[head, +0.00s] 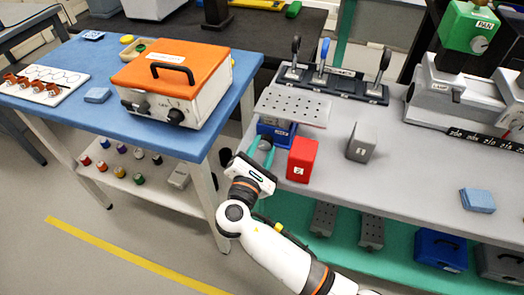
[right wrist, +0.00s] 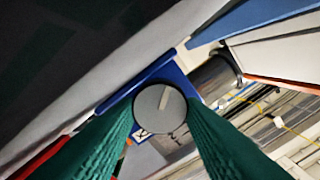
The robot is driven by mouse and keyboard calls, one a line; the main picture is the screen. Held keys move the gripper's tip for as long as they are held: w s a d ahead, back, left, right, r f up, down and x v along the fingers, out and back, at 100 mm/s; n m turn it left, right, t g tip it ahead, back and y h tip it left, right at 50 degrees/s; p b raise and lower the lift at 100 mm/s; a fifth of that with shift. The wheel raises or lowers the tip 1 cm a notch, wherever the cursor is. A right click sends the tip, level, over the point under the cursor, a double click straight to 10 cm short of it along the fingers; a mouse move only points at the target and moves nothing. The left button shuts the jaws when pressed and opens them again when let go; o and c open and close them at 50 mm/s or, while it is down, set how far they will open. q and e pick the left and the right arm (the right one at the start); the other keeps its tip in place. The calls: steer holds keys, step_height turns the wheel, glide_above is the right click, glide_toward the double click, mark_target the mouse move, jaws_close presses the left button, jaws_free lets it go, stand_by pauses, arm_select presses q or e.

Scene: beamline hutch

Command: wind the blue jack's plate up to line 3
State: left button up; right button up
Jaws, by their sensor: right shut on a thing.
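The blue jack (head: 283,134) stands at the left end of the grey bench, under a light grey plate with holes (head: 292,106). Its round grey knob (head: 265,145) faces my right gripper (head: 262,151). The gripper's teal fingers are shut on the knob, one on each side. In the right wrist view the knob (right wrist: 160,107) sits between the fingertips, with the jack's blue body (right wrist: 142,88) behind it. A pointer-like mark shows on the knob's face. I cannot make out line 3 or the plate's height against it. My left gripper is not in view.
A red block (head: 301,160) stands close to the right of the jack and gripper. A grey block (head: 361,142) is farther right. A rack with upright handles (head: 332,83) is behind the plate. The blue table with an orange-topped box (head: 172,85) is at left.

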steer(key=shift+m, duration=0.3)
steer(key=o, duration=1)
steer(key=shift+f, duration=0.1)
steer(key=shift+f, duration=0.1)
